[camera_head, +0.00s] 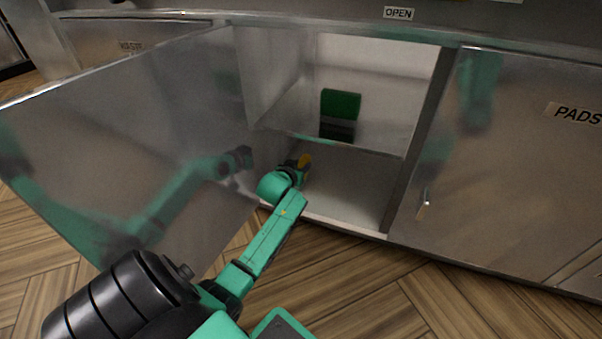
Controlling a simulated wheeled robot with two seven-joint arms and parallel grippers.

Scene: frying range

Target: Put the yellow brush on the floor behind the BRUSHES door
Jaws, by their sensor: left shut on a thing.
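My left gripper (297,168) reaches into the lower part of an open steel cabinet compartment. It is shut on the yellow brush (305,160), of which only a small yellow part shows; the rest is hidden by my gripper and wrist. The brush is below the shelf, near the left side of the opening, above the compartment floor (345,190). I cannot tell whether it touches the floor. The open door (130,120) swings out to the left and mirrors my arm; no BRUSHES label shows on its visible face. My right gripper is not in view.
A shelf (385,143) crosses the compartment, with a green block-like thing (341,103) on it. A shut door labelled PADS (520,150) with a handle (424,205) is on the right. The compartment floor right of my gripper is clear.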

